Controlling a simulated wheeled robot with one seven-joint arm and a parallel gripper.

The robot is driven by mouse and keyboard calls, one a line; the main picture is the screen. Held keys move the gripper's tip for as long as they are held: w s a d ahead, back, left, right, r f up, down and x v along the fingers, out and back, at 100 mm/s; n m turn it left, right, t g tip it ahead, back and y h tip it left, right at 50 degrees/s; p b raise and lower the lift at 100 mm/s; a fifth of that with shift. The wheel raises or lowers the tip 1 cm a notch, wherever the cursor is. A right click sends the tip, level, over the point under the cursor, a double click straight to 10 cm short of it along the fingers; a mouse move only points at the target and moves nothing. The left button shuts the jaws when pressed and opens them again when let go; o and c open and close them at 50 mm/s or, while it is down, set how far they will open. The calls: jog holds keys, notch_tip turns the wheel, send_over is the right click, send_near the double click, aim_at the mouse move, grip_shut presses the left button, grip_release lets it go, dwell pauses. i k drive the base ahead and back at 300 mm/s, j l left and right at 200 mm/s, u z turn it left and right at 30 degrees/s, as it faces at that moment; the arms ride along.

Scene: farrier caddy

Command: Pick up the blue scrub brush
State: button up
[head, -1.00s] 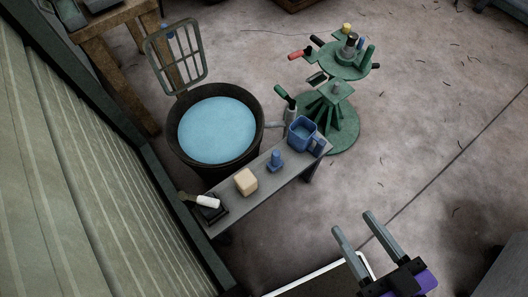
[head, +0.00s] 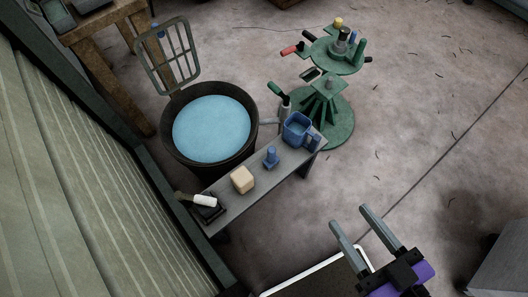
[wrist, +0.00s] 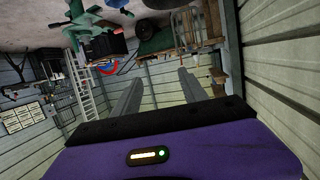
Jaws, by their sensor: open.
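The blue scrub brush (head: 271,158), a small blue piece with an upright knob handle, stands on the narrow grey bench (head: 225,208) in the head view. It sits between a tan block (head: 242,180) and a blue jug (head: 297,129). My gripper (head: 349,217) is at the lower right of the head view, apart from the bench, with its two grey fingers spread and nothing between them. The fingers (wrist: 160,77) also show open and empty in the wrist view. I cannot make out the brush in the wrist view.
A black tub of blue water (head: 211,129) stands just behind the bench. A green tool stand (head: 328,120) is beyond the bench's far end. A white-handled brush (head: 203,200) lies at the bench's near end. A ribbed wall (head: 70,190) runs along the left. Floor right of the bench is open.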

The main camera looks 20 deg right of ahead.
aim_at(272, 160)
jog(key=i+l+u, duration=0.2)
jog(key=l+u, duration=0.25)
jog(key=i+l+u, duration=0.2)
jog(key=l+u, duration=1.05)
jog(key=l, duration=0.25)
jog(key=l+u, duration=0.45)
jog(key=k+l+u, duration=0.45)
jog(key=u, duration=0.15)
jog(key=i, duration=0.1)
